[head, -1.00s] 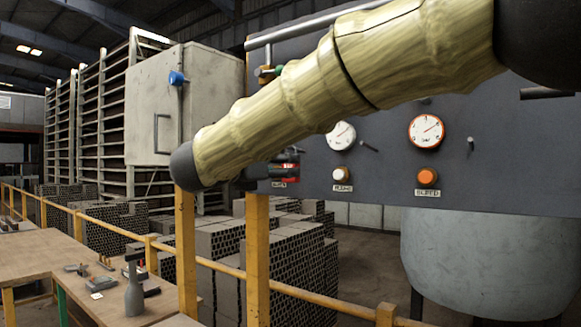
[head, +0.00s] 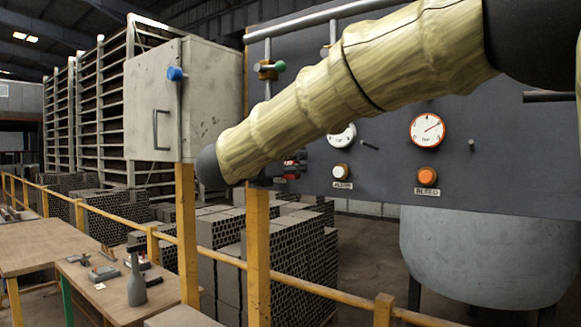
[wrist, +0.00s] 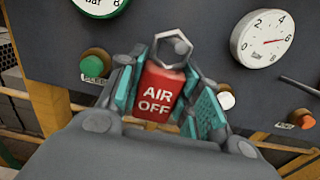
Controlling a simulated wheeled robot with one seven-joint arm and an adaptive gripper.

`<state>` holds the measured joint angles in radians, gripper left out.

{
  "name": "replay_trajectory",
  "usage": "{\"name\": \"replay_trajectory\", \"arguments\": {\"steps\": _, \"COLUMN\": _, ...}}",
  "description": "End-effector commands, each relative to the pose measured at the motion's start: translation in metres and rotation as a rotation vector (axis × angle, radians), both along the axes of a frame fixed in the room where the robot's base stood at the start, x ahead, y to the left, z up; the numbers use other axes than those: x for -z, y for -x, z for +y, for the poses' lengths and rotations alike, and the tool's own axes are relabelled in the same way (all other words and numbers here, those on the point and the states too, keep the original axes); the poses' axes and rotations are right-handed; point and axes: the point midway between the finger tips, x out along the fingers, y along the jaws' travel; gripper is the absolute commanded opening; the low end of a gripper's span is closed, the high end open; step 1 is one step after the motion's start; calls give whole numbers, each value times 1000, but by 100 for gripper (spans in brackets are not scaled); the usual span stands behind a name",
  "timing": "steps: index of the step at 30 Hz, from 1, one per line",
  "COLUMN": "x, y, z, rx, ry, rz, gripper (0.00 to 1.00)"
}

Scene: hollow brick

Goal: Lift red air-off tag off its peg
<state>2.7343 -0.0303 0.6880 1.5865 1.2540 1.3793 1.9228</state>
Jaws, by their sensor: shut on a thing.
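The red tag (wrist: 157,92), lettered AIR OFF in white, hangs on the dark panel in the wrist view. A grey hex-shaped peg end (wrist: 170,49) shows at its top edge. My gripper (wrist: 165,95) has a teal-padded finger on each side of the tag and is shut on it. Whether the tag is still on the peg's shaft is hard to tell. In the head view a small red part of the tag (head: 291,168) shows just below my forearm, which hides most of my gripper.
The panel (head: 370,185) carries gauges (head: 427,130), an orange bleed button (head: 427,174), a white button (head: 341,170) and small pegs. A green button (wrist: 97,62) sits left of the tag. Yellow posts and rails (head: 187,235) stand in front. A workbench (head: 110,290) is at lower left.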

Motion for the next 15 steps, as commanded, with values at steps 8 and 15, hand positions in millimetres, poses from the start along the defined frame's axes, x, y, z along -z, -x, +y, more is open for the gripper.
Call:
{"name": "replay_trajectory", "arguments": {"steps": 8, "x": 0, "y": 0, "z": 0, "rx": 0, "ry": 0, "rz": 0, "gripper": 14}}
{"name": "replay_trajectory", "arguments": {"steps": 15, "x": -3, "y": 5, "z": 4, "rx": -1, "ry": 1, "rz": -1, "gripper": 14}}
